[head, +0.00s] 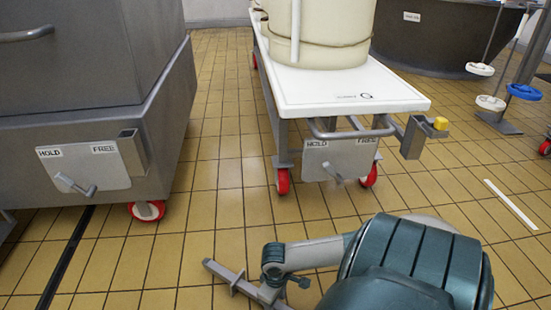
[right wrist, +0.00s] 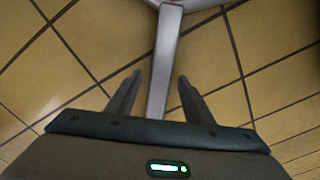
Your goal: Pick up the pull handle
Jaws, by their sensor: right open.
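The pull handle looks like a long grey metal bar; I take it to be the bar low in the head view (head: 222,273), with a small crosspiece. In the right wrist view a straight grey bar (right wrist: 168,55) runs up the middle and meets another grey piece at the top edge. My right gripper (right wrist: 160,75) is open, with one dark finger on each side of this bar. A gap shows beside the bar, and whether a finger touches it I cannot tell. My left gripper is not in view.
A white-topped trolley (head: 400,98) with red wheels carries a cream vessel (head: 335,25). A grey wheeled cabinet (head: 70,70) stands at left. A dark vat (head: 440,40) is at the back right. The tiled floor between cabinet and trolley is clear.

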